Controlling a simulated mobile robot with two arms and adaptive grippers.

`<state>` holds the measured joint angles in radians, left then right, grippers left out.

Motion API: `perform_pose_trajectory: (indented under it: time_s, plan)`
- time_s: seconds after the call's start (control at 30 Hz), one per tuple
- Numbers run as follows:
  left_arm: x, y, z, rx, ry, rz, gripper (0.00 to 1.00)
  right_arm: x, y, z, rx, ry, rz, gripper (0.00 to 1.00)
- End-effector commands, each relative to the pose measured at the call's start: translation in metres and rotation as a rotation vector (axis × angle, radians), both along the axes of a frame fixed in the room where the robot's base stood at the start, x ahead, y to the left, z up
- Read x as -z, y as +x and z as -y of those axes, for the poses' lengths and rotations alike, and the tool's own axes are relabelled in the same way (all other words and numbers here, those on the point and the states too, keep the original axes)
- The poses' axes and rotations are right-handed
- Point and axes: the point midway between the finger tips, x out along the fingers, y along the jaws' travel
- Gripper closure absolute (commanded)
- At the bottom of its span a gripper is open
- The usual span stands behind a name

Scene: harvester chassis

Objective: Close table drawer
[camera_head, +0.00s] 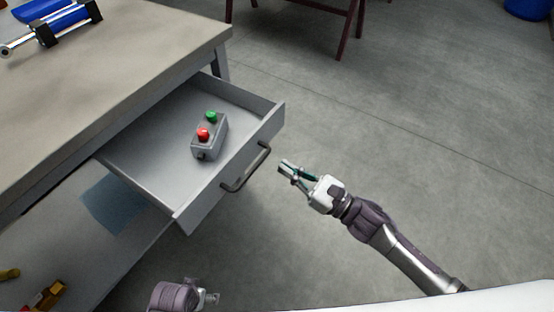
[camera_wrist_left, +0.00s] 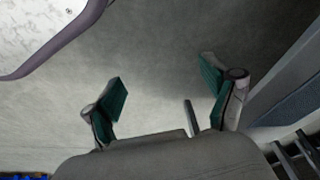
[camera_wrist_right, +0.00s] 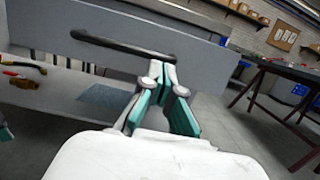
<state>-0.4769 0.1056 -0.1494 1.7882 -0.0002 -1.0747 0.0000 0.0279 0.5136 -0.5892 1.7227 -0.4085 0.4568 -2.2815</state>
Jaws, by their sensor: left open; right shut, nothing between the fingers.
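The table drawer (camera_head: 155,184) is pulled out from the grey table (camera_head: 120,62). Its dark bar handle (camera_head: 246,168) is on the front panel, and a grey box with a red and a green button (camera_head: 210,136) sits inside. My right gripper (camera_head: 285,168) is shut and empty, just right of the handle and apart from it. In the right wrist view the handle (camera_wrist_right: 120,44) shows beyond the shut right fingers (camera_wrist_right: 160,75). My left gripper (camera_wrist_left: 162,95) is open and empty over the floor. In the head view only part of the left arm shows at the bottom edge.
Blue cylinders (camera_head: 45,12) lie on the tabletop. A lower shelf (camera_head: 70,245) under the drawer holds a blue sheet (camera_head: 118,202) and yellow and red items (camera_head: 40,295). Dark table legs (camera_head: 350,30) stand at the back.

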Motion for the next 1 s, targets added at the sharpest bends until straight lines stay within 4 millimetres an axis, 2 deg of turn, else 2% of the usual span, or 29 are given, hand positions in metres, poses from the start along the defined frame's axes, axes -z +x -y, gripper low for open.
perform_pose_trajectory:
  time_s: [0.1,0.23,0.83,1.0]
  plan:
    - [0.003,-0.001,0.0,0.0,0.001,-0.003,0.15,-0.004,0.011,-0.014,0.0,0.001,0.001,1.0]
    - [0.006,-0.002,0.0,0.001,0.001,-0.004,0.15,-0.006,0.017,-0.023,0.0,0.001,0.001,1.0]
    - [0.007,0.0,0.0,0.001,0.001,-0.005,0.15,-0.005,0.023,-0.031,0.0,0.001,0.001,1.0]
    - [-0.023,0.008,0.002,-0.002,-0.004,0.021,0.15,-0.005,0.035,-0.048,0.0,0.004,0.002,1.0]
